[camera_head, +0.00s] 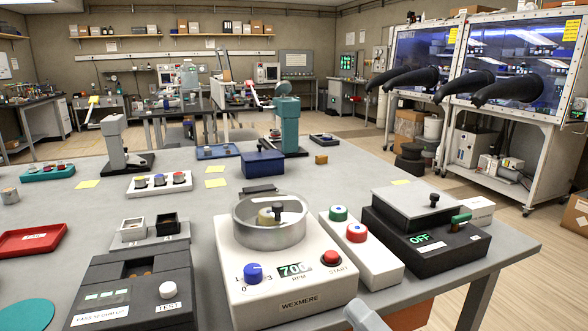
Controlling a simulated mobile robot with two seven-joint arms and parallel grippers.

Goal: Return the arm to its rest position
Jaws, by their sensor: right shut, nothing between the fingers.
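My right gripper (364,315) shows only as a small grey piece at the bottom edge, right of the middle. It is shut and empty, in front of the white WEXMERE machine (285,303). The rest of the right arm is out of the picture. My left gripper is not in view. The white machine has a round metal bowl (268,236), a blue knob, a display reading about 700 RPM and a red START button.
A black box reading OFF (425,240) and a white box with green and red caps (375,265) stand to the right. A dark TEST unit (130,290) stands to the left. A red tray (30,239) lies at far left. The grey table (90,222) has bare patches.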

